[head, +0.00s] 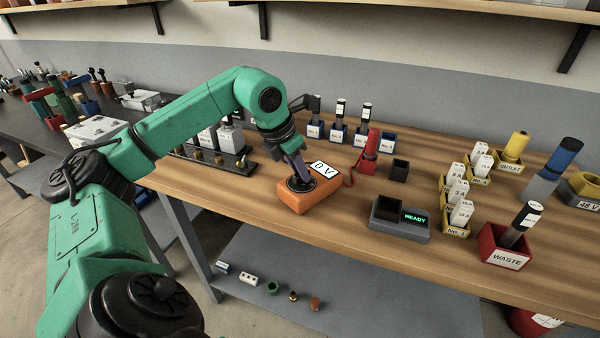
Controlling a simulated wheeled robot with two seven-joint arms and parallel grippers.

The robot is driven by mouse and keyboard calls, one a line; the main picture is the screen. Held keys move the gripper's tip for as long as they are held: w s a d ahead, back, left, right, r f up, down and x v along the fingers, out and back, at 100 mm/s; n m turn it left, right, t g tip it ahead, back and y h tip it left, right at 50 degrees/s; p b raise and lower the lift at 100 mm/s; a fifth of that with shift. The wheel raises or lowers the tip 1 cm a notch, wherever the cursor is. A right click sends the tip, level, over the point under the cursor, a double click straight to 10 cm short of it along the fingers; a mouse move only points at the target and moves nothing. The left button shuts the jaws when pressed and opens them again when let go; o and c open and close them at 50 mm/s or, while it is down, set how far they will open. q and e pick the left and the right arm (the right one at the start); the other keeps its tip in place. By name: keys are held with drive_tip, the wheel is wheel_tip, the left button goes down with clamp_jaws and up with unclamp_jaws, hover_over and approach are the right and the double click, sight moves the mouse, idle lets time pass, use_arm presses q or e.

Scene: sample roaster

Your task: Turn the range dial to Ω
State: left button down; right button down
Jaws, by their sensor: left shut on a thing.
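The orange meter (318,196) lies on the wooden bench, with a white display (323,169) reading "0 V". Its dark round dial (297,184) is at the left of its top face. My left gripper (302,178) points down onto the dial and is shut on it. The gripper covers much of the dial, so its marks and where it points cannot be read. My right gripper is not in view.
A red probe (369,147) stands behind the meter, with a red lead running toward it. A grey unit (399,228) reading "READY" is to the right. A red waste bin (499,249) and yellow bins stand further right. Bare wood lies between meter and unit.

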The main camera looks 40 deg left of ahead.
use_arm(q)
drive_tip(key=shift+a+m+h, duration=0.1)
drive_tip(key=shift+m+h, duration=0.2)
drive_tip(key=shift+m, duration=0.7)
drive_tip(key=m, duration=0.1)
drive_tip(key=m+h+p, duration=0.1)
drive_tip(key=shift+r+m+g, duration=0.2)
drive_tip(key=shift+m+g, duration=0.1)
drive_tip(key=shift+g, duration=0.1)
drive_tip(key=m+p, duration=0.1)
drive_tip(key=m+g+h+p, duration=0.1)
drive_tip(key=m+p, duration=0.1)
drive_tip(key=shift+w+a+r+m+p, duration=0.1)
drive_tip(key=shift+w+m+p, duration=0.05)
drive_tip(key=shift+m+p, duration=0.15)
drive_tip(key=shift+m+h+p, duration=0.3)
drive_tip(key=shift+m+p, duration=0.6)
drive_tip(key=shift+m, duration=0.1)
drive_tip(key=shift+f+m+g+p, duration=0.25)
drive_tip(key=shift+m+g+p, duration=0.25)
drive_tip(key=shift+m, duration=0.1)
drive_tip(key=c, duration=0.8)
unclamp_jaws()
